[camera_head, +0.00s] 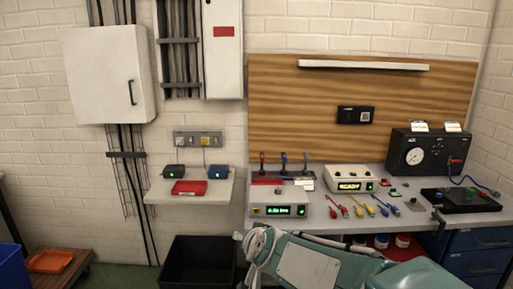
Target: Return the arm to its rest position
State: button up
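My teal and pale grey arm lies low in the bottom middle and right of the head view, in front of the workbench. At its left end is a light grey, jointed part that looks like my gripper (256,252), beside the black bin. Its fingertips are not clear, so I cannot tell whether it is open or shut. I see nothing held in it. The lower part of the arm is cut off by the bottom edge of the picture.
The workbench (328,217) carries a lit meter box (279,210), a READY box (350,179), coloured-handled tools and a black gauge case (428,152). A wall shelf (188,193) holds a red tray (189,187). A black bin (198,265) stands on the floor.

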jog(key=s+d+g+h, duration=0.2)
jog(key=s+d, duration=0.6)
jog(key=s, duration=0.4)
jog(key=s+d+f+n+g+h, duration=0.1)
jog(key=s+d+g+h, duration=0.1)
jog(key=s+d, duration=0.7)
jog(key=s+g, duration=0.1)
jog(key=s, duration=0.3)
jog(key=shift+d+f+n, duration=0.3)
